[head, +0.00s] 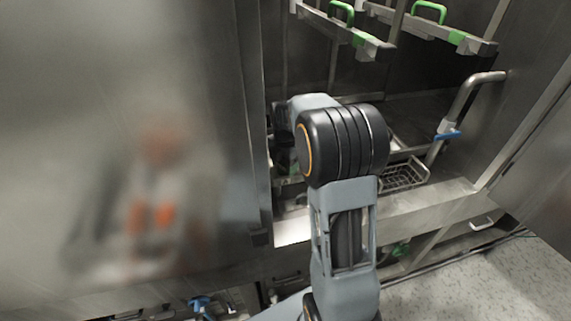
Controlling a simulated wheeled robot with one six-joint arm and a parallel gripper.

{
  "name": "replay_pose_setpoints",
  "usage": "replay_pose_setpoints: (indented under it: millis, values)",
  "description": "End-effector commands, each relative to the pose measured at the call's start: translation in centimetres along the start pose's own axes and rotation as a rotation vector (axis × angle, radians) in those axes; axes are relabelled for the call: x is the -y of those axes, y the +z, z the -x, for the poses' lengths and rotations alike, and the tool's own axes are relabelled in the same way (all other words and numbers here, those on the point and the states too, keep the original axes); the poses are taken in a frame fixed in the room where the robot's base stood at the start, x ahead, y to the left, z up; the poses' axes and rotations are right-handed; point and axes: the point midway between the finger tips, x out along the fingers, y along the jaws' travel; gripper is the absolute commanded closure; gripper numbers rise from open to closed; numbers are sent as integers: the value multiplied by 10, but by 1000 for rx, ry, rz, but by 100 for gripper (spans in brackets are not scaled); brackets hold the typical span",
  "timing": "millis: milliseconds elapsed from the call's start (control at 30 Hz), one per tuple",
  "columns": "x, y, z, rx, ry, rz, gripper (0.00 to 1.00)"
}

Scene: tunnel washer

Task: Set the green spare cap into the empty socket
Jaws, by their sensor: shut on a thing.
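My arm reaches into the open washer bay, and its large dark wrist joint blocks much of the view. Part of my gripper (284,152) shows as a dark shape at the left edge of the opening. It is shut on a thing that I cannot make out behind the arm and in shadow. I cannot pick out the green spare cap or the empty socket for certain. A small green part (401,249) shows below the sill, right of my forearm, but I cannot tell what it is.
Metal rails with green handles (430,11) hang at the top of the bay. A wire basket (403,175) lies inside at right, near a bent pipe with a blue lever (448,135). A steel panel (110,130) closes off the left. Speckled floor (480,285) is clear at lower right.

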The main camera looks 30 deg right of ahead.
Motion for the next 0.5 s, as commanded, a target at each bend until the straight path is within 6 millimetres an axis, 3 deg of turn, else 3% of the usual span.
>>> replay_pose_setpoints:
  millis: [33,400,433,500]
  values:
    - [3,-2,-9,-10,-15,0,64]
    - [3,-2,-10,-11,-16,0,64]
    - [3,-2,-10,-11,-16,0,38]
    - [3,-2,-10,-11,-16,0,32]
